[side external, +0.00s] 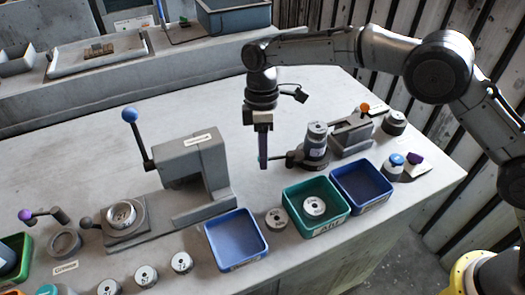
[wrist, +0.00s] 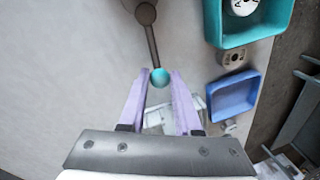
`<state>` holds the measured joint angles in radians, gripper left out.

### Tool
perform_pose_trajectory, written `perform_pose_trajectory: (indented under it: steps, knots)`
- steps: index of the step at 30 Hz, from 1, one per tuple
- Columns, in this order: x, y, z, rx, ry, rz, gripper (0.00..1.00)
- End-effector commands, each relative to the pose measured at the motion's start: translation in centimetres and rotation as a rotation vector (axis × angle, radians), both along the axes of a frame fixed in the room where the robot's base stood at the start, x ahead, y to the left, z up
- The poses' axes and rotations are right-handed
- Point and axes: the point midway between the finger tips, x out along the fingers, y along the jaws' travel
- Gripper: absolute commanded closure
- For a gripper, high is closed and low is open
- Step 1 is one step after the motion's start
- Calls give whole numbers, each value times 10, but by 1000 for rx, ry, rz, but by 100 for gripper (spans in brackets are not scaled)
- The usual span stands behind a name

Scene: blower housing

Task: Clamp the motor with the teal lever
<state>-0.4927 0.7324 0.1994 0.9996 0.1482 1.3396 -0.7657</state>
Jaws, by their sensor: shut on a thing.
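My gripper (side external: 263,163) points down over the bench, its fingertips at the free end of the dark lever (side external: 278,158). In the wrist view my gripper (wrist: 160,76) has its two pale purple fingers on either side of the lever's teal ball (wrist: 160,78), shut on it. The lever's dark rod (wrist: 152,45) runs from the ball to a round dark joint at the top of that view. In the side view the lever reaches left from the fixture where the grey cylindrical motor (side external: 317,138) stands upright. The fingers mostly hide the teal ball there.
A teal bin (side external: 292,200) holding a round part and two blue bins (side external: 214,248) (side external: 385,190) stand in front. A grey press with a blue-knobbed lever (side external: 130,115) stands left. An orange-knobbed fixture (side external: 351,130) is behind the motor. Bare bench lies behind my gripper.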

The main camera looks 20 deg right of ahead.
Motion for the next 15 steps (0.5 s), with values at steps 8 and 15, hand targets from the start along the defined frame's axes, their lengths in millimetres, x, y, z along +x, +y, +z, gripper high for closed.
perform_pose_trajectory:
  steps: [8, 15]
  knots:
    - [-1, 1, 3, 2, -1, 3, 57]
    - [-1, 1, 1, 1, 1, 1, 39]
